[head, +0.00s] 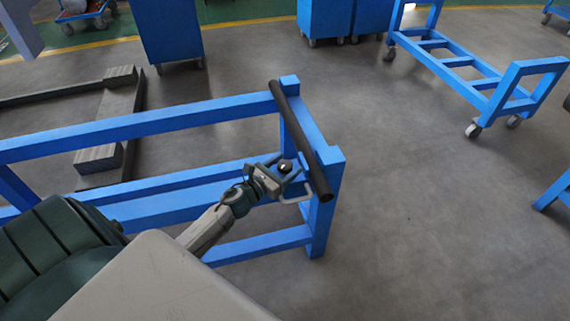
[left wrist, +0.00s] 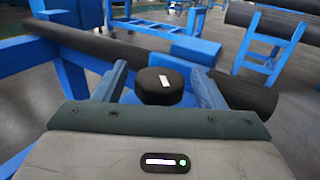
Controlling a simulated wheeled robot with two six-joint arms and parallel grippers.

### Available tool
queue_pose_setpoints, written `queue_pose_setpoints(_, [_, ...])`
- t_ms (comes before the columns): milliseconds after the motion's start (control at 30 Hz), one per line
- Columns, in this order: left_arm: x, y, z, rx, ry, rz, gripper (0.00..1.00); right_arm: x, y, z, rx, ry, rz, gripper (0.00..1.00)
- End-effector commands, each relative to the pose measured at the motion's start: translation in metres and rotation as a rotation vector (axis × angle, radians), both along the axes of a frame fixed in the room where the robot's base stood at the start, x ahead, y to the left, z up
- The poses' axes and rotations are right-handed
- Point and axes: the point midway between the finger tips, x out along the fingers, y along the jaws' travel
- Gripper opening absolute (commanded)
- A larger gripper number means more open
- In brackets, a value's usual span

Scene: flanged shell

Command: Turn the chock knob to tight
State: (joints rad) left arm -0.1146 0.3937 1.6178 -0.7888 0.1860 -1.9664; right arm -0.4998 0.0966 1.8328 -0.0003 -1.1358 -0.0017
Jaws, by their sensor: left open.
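The chock knob (head: 285,166) is a small dark round knob on the blue stand (head: 140,127), near its right end and beside the black bar. In the left wrist view the knob (left wrist: 158,94) shows as a black disc with a short white mark on top, running nearly straight away from me. My left gripper (head: 277,173) is open at the knob. In the left wrist view its two blue fingers stand on either side of the knob, with the knob between them; I cannot tell whether they touch it. No tight marking is readable. My right gripper is not in view.
A black bar (head: 301,140) lies across the stand's right end, close beyond my left gripper. A light handle (head: 296,197) is just below the gripper. A blue cart (head: 455,62) stands at the upper right.

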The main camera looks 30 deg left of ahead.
Motion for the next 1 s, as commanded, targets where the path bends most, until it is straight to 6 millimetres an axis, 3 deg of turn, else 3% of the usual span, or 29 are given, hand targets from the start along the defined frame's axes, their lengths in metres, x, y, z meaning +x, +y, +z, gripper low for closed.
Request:
queue_pose_setpoints(267, [0.0,0.0,0.0,0.0,0.0,0.0,0.64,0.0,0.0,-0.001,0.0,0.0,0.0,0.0])
queue_pose_setpoints(500, [0.0,0.0,0.0,0.0,0.0,0.0,0.2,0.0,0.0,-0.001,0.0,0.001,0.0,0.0])
queue_pose_setpoints(833, [0.001,0.002,0.0,0.006,-0.003,-0.139,0.2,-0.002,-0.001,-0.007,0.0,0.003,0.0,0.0])
queue_pose_setpoints(1000, [0.001,0.001,-0.003,0.003,-0.004,-0.269,0.2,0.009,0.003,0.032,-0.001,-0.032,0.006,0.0])
